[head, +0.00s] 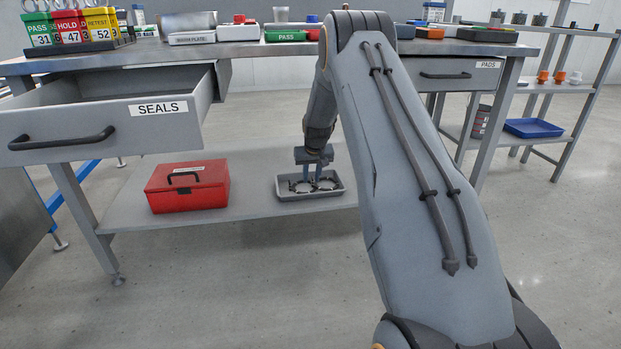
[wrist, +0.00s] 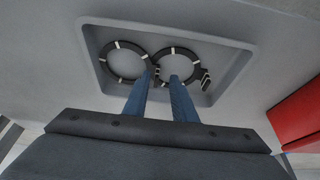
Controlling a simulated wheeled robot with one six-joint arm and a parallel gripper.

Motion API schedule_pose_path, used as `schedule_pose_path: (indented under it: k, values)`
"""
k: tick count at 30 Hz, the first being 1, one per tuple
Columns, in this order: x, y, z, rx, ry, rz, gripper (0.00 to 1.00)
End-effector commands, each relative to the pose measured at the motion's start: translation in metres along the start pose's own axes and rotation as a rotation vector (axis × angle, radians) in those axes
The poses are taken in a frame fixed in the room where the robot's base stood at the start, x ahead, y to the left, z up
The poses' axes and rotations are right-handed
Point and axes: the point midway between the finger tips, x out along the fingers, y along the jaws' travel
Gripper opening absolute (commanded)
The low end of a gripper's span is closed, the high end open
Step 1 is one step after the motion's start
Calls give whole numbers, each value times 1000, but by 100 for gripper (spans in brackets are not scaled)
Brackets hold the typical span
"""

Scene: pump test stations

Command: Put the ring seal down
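Two black ring seals with white marks lie side by side in a shallow grey tray. In the wrist view they are the left ring (wrist: 103,62) and the right ring (wrist: 192,58); a small striped tab sticks out from the right ring. The tray (wrist: 235,60) also shows in the head view (head: 318,192), on the bench's lower shelf. My gripper (wrist: 161,77) points down into the tray, its blue fingers apart with a gap between them. The fingertips are where the rings meet, and the left ring's tab appears beside the left fingertip. Finger contact is unclear.
A red box (head: 187,187) stands left of the tray on the lower shelf (head: 262,162). The SEALS drawer (head: 105,118) hangs open above at the left. The PADS drawer (head: 445,73) is at the right. The tabletop above is crowded with several items.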

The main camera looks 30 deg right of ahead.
Motion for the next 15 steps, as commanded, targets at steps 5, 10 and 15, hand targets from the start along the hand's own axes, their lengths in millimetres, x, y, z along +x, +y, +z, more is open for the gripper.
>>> schedule_pose_path:
  k: [5,10,15]
  values:
    - [-42,0,-1,0,1,0,24]
    - [-75,0,-2,-1,2,0,24]
    - [-97,0,-1,-1,1,0,24]
